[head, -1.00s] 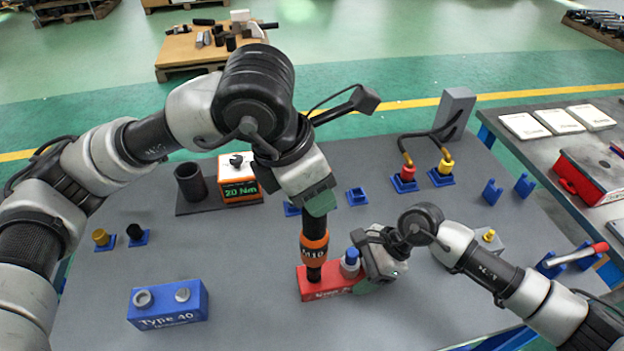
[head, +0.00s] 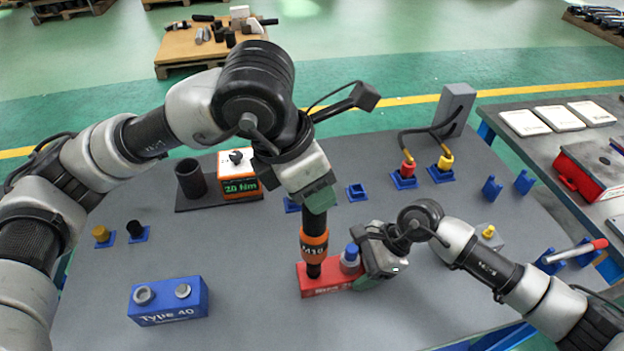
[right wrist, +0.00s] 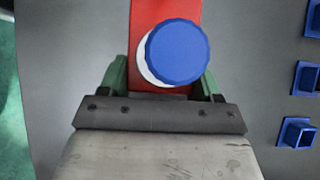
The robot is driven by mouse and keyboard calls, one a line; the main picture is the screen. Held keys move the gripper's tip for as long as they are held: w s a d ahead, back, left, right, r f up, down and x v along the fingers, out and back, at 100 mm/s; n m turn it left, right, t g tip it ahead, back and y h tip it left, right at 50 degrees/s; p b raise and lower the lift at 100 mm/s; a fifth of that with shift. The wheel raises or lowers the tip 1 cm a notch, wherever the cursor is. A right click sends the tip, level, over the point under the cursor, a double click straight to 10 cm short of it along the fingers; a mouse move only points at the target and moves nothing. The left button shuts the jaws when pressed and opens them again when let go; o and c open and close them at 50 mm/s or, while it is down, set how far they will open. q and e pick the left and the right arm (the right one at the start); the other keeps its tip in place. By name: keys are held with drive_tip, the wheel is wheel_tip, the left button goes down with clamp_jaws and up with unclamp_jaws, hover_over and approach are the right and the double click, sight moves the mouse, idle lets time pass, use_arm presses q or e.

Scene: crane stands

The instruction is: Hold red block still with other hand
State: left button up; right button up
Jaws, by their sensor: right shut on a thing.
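The red block (head: 312,287) lies on the grey bench, with a grey fitting with a blue cap (head: 352,257) on its right part. My right gripper (head: 372,277) is at the block's right end. In the right wrist view its green fingers (right wrist: 168,82) are shut on the two sides of the red block (right wrist: 152,12), beside the blue cap (right wrist: 178,51). My left gripper (head: 317,198) is above the block, shut on a black tool (head: 314,222) with an orange M10 band. The tool stands upright, its lower end at the block's left part; the exact contact is hidden.
A blue block (head: 168,305) with two round fittings lies front left. A torque unit (head: 238,180) reading 20 Nm and a black cup (head: 190,180) stand behind. Red and yellow cabled plugs sit in blue holders back right. A red-handled tool (head: 575,252) rests at right.

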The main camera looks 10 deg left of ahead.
use_arm(q)
drive_tip(key=shift+f, duration=0.95)
use_arm(e)
drive_tip(key=shift+r, duration=0.1)
idle(3.1)
use_arm(q)
drive_tip(key=shift+r, duration=0.1)
drive_tip(key=shift+r, duration=2.5)
use_arm(e)
drive_tip(key=o, duration=1.1)
drive_tip(key=shift+o, duration=0.2)
drive_tip(key=shift+d, duration=0.1)
drive_tip(key=v, duration=1.2)
